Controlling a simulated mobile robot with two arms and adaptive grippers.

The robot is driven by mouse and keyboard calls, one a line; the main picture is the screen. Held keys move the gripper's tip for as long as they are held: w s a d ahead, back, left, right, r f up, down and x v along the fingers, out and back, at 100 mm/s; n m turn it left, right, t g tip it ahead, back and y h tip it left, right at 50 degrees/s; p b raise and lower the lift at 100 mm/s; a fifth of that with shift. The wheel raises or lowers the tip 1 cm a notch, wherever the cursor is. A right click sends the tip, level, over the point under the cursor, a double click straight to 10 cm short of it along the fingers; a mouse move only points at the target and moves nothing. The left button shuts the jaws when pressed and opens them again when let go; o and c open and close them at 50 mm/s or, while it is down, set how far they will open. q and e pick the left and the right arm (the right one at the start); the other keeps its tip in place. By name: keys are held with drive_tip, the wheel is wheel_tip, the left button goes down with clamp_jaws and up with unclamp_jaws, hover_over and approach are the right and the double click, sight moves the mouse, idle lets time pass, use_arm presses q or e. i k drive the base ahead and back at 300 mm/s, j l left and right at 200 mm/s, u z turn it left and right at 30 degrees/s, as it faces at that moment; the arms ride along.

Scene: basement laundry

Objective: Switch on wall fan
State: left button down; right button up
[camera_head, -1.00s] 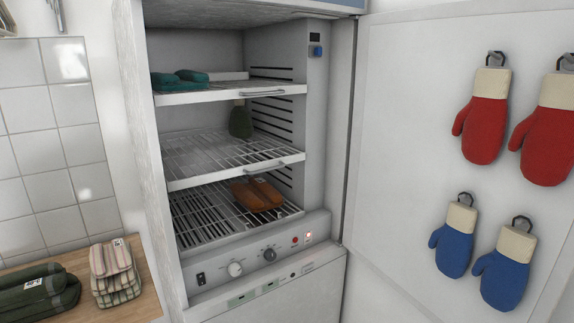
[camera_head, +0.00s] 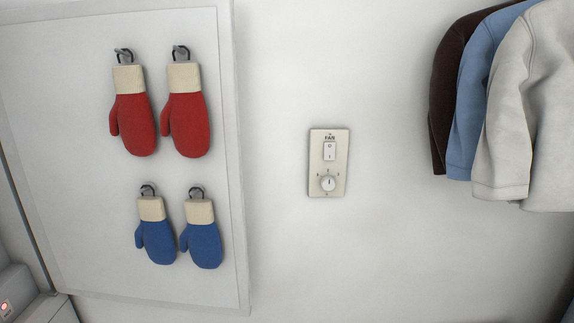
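The fan control plate (camera_head: 328,180) is a cream plate on the white wall, near the middle of the head view, labelled "FAN" at the top. It carries a white rocker switch (camera_head: 329,151) above a round knob (camera_head: 328,183) with small marks around it. The rocker's position is too small to tell for sure. The fan itself is not in view. Neither of my grippers shows in the head view.
Left of the plate, an open white door panel (camera_head: 85,215) has red mittens (camera_head: 185,123) and blue mittens (camera_head: 202,245) on hooks. To the right hang brown, blue and pale garments (camera_head: 540,110). The wall around the plate is bare.

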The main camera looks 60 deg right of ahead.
sight(329, 146)
drive_tip(key=z, duration=2)
drive_tip(key=j, duration=0.05)
